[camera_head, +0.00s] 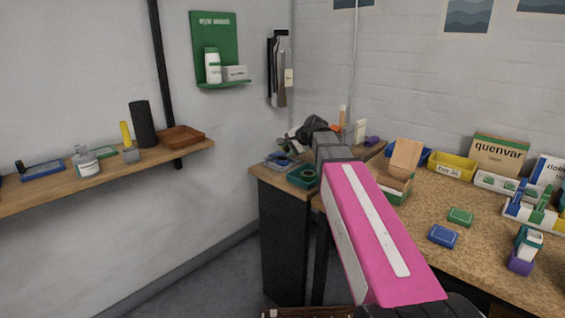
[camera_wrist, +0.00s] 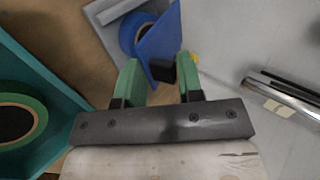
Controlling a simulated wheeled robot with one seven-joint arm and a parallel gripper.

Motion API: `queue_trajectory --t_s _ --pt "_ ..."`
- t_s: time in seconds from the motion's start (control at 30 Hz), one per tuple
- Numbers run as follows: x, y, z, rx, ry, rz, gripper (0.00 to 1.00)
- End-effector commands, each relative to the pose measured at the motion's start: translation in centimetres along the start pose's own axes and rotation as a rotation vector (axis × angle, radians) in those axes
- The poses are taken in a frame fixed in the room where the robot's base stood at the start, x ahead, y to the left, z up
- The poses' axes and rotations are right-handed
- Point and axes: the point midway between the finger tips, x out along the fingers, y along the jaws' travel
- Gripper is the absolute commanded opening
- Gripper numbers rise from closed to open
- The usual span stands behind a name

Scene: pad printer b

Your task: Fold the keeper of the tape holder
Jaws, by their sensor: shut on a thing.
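The blue tape holder (camera_wrist: 165,40) is beyond my fingers in the wrist view, with a blue tape roll (camera_wrist: 127,36) beside its raised blue panel. A small black block (camera_wrist: 162,71) at the panel's near corner appears to be the keeper's tab. My gripper (camera_wrist: 159,75) has green fingers on either side of this block and is shut on it. In the head view the blue tape roll (camera_head: 281,160) shows on the corner bench, left of my arm. My fingertips are hidden there behind my arm.
A teal holder with a green tape roll (camera_wrist: 18,122) stands close at the left in the wrist view; it also shows on the bench in the head view (camera_head: 302,176). An open carton (camera_head: 402,165) and several small boxes are on the right bench. A shelf (camera_head: 105,168) runs along the left wall.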

Motion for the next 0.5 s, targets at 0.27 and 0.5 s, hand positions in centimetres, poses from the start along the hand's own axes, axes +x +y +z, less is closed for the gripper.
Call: queue_trajectory --t_s 0.27,0.5 --pt "0.11 0.62 -0.01 0.001 0.001 -0.061 0.25" --pt "0.13 0.69 0.02 0.001 0.0 -0.066 0.25"
